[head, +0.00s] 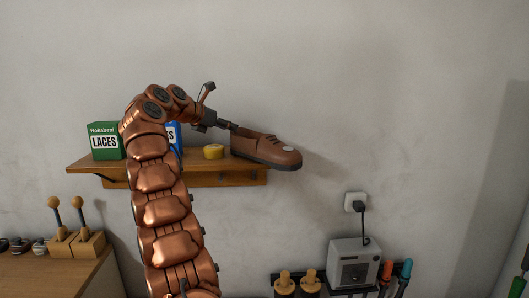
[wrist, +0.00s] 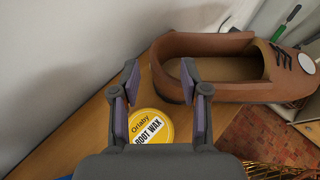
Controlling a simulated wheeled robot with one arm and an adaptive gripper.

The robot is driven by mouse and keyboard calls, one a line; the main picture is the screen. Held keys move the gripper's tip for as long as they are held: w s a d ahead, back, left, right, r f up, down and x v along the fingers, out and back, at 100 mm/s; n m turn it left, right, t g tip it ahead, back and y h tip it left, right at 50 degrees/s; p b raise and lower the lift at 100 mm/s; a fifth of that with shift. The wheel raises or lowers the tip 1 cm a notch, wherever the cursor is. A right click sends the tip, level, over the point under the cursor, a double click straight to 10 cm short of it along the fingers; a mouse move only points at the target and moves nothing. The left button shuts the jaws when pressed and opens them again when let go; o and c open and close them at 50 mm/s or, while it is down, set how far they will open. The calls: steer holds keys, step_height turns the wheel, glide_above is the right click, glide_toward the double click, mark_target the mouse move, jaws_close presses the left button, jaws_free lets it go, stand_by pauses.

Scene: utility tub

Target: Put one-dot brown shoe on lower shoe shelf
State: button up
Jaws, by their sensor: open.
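The brown shoe (head: 268,153) has one white dot on its toe and dark laces. It is at the right end of the wooden wall shelf (head: 190,179), its toe sticking out past the end; whether it rests fully on the board I cannot tell. My gripper (head: 229,125) is at its heel. In the wrist view my gripper (wrist: 160,72) is open, with the heel of the shoe (wrist: 213,44) between and beyond the fingertips. The right fingertip overlaps the shoe's opening; contact is unclear. I cannot identify a lower shoe shelf.
A yellow boot wax tin (head: 213,152) stands beside the heel. A green laces box (head: 104,140) and a partly hidden blue box (head: 173,134) stand further left. A grey device (head: 353,264) and tools (head: 404,270) are low on the right. A wooden cabinet (head: 60,272) is lower left.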

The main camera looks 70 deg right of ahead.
steer(key=shift+w+p+x, duration=0.15)
steer(key=shift+p+x, duration=0.15)
steer(key=shift+x, duration=1)
steer(key=shift+w+p+x, duration=0.15)
steer(key=shift+p+x, duration=0.15)
steer(key=shift+x, duration=1.05)
steer(key=shift+f, duration=0.15)
jaws_close()
